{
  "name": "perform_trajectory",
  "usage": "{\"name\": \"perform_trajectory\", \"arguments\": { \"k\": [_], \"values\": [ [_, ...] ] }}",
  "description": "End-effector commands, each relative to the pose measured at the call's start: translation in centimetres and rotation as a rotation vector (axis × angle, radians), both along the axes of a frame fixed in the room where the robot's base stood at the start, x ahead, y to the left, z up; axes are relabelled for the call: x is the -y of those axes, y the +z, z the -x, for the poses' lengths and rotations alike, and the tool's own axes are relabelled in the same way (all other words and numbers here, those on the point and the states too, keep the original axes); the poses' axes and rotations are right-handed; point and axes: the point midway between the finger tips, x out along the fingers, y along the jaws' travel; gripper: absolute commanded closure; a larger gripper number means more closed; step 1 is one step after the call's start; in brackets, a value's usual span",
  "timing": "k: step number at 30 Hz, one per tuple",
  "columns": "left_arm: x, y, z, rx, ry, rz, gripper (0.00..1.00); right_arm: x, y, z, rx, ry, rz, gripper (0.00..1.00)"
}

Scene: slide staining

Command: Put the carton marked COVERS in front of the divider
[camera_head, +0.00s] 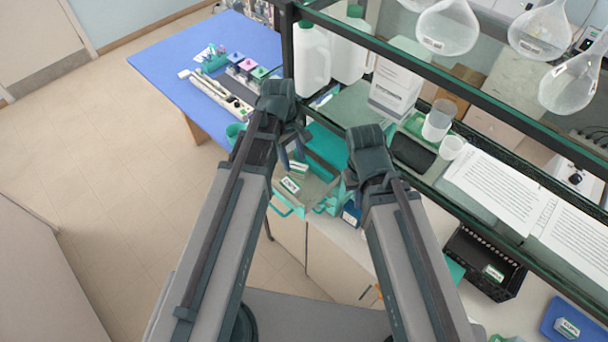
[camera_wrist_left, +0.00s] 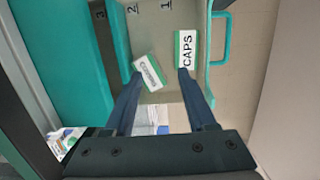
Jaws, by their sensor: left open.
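An open drawer (camera_wrist_left: 160,30) holds two white-and-green cartons. One is marked CAPS (camera_wrist_left: 187,50) and lies near the handle side; it shows in the head view (camera_head: 290,185). The other carton (camera_wrist_left: 149,73) lies tilted, its small print blurred but consistent with COVERS; it shows in the head view (camera_head: 299,168). A teal upright strip (camera_wrist_left: 116,40), apparently the divider, stands left of it in the wrist view. My left gripper (camera_head: 292,155) is open above the drawer, fingertips around the blurred carton's near end, no grip visible. My right gripper (camera_head: 336,196) is beside the drawer; its jaws are unclear.
The drawer's teal handle (camera_wrist_left: 226,40) is on its outer side. A dark shelf frame (camera_head: 440,70) with hanging flasks stands behind. A black crate (camera_head: 463,262) and a blue tray (camera_head: 553,318), each with a carton, are at right. A blue table (camera_head: 165,60) is at left.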

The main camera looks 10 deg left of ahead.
Motion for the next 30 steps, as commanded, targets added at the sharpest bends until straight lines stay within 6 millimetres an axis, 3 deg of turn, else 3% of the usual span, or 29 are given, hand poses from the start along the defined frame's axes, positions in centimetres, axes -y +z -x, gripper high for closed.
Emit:
{"name": "perform_trajectory", "arguments": {
  "k": [1, 6, 12, 18, 30],
  "values": [
    [1.6, -0.1, 2.1, 0.015, -0.16, -0.021, 0.44, 0.0, 0.0, 0.0, 0.0, 0.0, 0.0, 1.0],
    [4.9, -0.2, 6.3, 0.05, -0.69, -0.086, 0.44, 0.0, 0.0, 0.0, 0.0, 0.0, 0.0, 1.0],
    [6.8, -0.2, 9.5, 0.055, -1.128, -0.136, 0.44, 0.0, 0.0, 0.0, 0.0, 0.0, 0.0, 1.0],
    [7.3, -0.1, 10.4, 0.052, -1.287, -0.151, 0.44, 0.0, 0.0, 0.0, 0.0, 0.0, 0.0, 1.0],
    [7.4, -0.1, 10.4, 0.052, -1.291, -0.151, 0.44, 0.0, 0.0, 0.0, 0.0, 0.0, 0.0, 1.0]
  ]
}}
